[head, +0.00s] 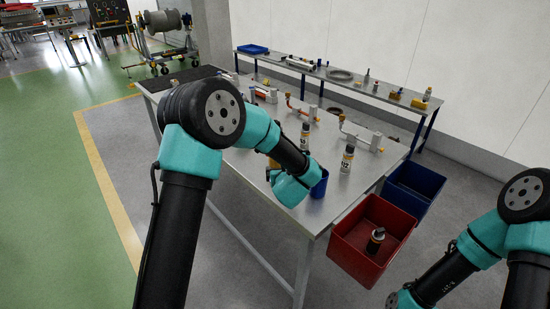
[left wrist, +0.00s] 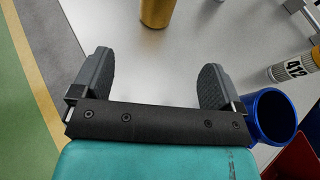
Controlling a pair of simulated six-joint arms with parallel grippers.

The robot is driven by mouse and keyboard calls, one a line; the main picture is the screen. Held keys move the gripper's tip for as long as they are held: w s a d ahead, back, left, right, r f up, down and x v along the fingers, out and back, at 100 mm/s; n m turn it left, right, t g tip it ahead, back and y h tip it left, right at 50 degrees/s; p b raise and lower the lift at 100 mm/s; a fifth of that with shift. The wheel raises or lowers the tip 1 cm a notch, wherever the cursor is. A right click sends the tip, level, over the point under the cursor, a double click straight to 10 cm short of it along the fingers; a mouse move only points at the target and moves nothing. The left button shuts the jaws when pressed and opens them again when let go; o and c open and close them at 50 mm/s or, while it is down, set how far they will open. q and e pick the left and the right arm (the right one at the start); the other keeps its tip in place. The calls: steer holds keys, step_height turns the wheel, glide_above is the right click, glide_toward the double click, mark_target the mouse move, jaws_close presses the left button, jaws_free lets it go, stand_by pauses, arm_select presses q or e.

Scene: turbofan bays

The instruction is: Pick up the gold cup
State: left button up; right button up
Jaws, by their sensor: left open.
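The gold cup (left wrist: 157,10) shows at the top edge of the left wrist view, cut off by the frame, standing on the grey table (left wrist: 155,120). In the head view only a small gold patch of it (head: 273,162) shows beside my left forearm. My left gripper (left wrist: 156,66) is open and empty, its two fingers spread and pointing toward the cup. The cup is ahead of the fingertips, apart from them and not between them. In the head view my left fingers are hidden behind the arm. My right gripper is outside the frames; only parts of the right arm show.
A blue cup (left wrist: 270,115) stands close to my left gripper's right finger. Labelled bottles (head: 347,158) and pipe assemblies (head: 360,136) stand on the table. A red bin (head: 345,257) holding a dark can and a blue bin (head: 424,178) are beside the table's right edge.

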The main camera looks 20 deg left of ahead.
arm_select(q)
steer(key=x, duration=1.1)
steer(key=shift+f, duration=0.1)
steer(key=shift+x, duration=2.55)
steer(key=shift+s+a, duration=0.1)
steer(key=shift+a, duration=0.05)
steer(key=c, duration=1.1)
